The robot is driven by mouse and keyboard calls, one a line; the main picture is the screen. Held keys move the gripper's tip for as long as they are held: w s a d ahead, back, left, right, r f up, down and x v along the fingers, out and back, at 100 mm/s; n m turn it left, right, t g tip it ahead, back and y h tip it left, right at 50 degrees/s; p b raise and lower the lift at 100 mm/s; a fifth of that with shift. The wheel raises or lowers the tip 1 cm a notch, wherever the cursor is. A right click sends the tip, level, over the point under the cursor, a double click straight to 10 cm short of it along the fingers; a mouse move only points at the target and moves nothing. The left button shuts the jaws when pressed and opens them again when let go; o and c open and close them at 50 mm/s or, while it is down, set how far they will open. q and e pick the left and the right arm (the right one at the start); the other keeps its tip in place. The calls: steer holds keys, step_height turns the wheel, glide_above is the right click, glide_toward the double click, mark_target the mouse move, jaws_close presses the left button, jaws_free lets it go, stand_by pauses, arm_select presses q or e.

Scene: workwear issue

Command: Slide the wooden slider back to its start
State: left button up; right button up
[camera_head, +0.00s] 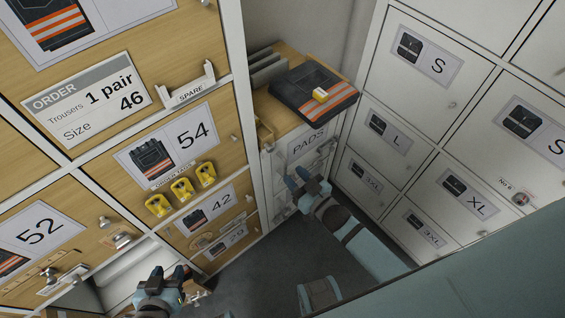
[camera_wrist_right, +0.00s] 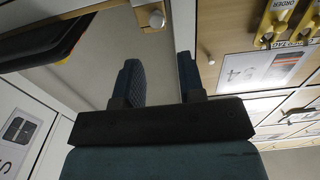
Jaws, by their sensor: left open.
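I cannot single out the wooden slider with certainty. A small wooden-coloured piece (camera_head: 201,242) sits on the drawer front left of the 29 label, too small to make out well. My left gripper (camera_head: 166,272) is open at the bottom, in front of the open locker bay; nothing shows between its fingers. My right gripper (camera_head: 307,183) is in front of the PADS cabinet, below the counter. In the right wrist view its fingers (camera_wrist_right: 158,85) stand apart with nothing between them.
Yellow tags (camera_head: 182,189) hang below the 54 label. An empty SPARE holder (camera_head: 190,88) is on the left lockers. White lockers (camera_head: 437,150) stand at right.

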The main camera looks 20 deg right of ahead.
steer(key=shift+v, duration=1.4)
steer(key=s+d+r+m+g+h, duration=0.1)
steer(key=s+d+r+g+h, duration=0.2)
steer(key=s+r+g, duration=0.5)
steer(key=s+d+r+m+g+h, duration=0.1)
steer(key=s+d+r+g+h, duration=0.3)
steer(key=s, duration=0.6)
steer(key=w+a+f+n+t+y+p, duration=0.1)
steer(key=w+a+f+t+y+p, duration=0.2)
steer(key=w+a+t+p, duration=0.3)
steer(key=y+p, duration=0.1)
steer(key=p, duration=0.3)
steer(key=shift+w+a+f, duration=0.2)
steer(key=shift+a, duration=0.15)
